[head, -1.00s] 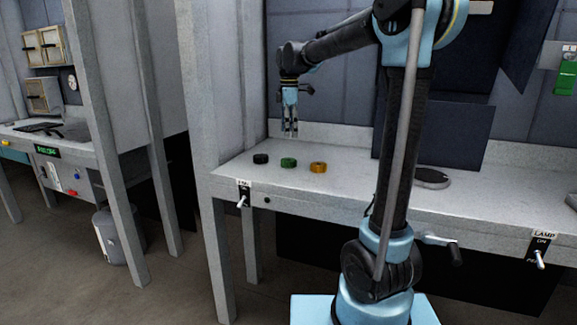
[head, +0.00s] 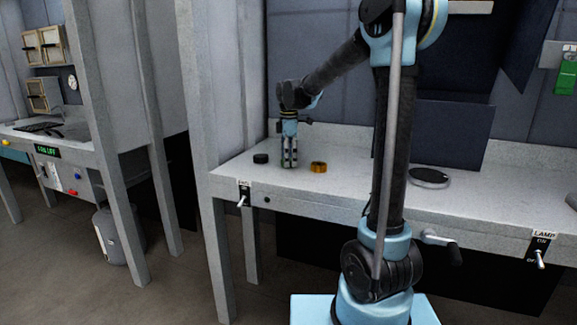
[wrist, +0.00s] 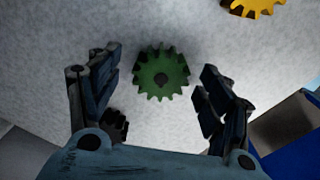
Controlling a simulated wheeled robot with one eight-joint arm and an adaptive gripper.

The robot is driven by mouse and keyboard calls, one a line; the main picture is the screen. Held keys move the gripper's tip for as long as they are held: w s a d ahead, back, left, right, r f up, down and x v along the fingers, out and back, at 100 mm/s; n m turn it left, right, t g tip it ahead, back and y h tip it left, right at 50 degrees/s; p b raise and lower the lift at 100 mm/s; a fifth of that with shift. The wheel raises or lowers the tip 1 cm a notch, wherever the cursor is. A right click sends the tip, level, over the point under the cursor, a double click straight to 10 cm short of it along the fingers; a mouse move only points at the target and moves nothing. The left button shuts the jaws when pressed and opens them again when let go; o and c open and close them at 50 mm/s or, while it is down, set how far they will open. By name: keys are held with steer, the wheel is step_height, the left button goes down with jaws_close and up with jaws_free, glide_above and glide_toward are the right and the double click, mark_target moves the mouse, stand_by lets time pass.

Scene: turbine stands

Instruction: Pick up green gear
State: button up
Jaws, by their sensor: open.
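The green gear (wrist: 161,74) lies flat on the workbench and shows whole in the wrist view, with its dark centre hole. My gripper (wrist: 160,88) is open, with one finger to the left and one to the right of the green gear, and nothing is held. In the head view my gripper (head: 289,163) points straight down at the bench top between the black and yellow gears. It hides most of the green gear there.
A black gear (head: 261,158) lies left of my gripper and a yellow gear (head: 318,167) lies right of it on the workbench (head: 345,190). A dark round disc (head: 429,176) lies farther right. A post (head: 203,100) stands at the bench's left end.

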steer(key=shift+f, duration=0.2)
steer(key=c, duration=1.6)
steer(key=shift+r, duration=0.1)
step_height(320, 180, up, 10)
steer(key=shift+f, duration=0.1)
steer(key=o, duration=0.7)
steer(key=c, duration=0.7)
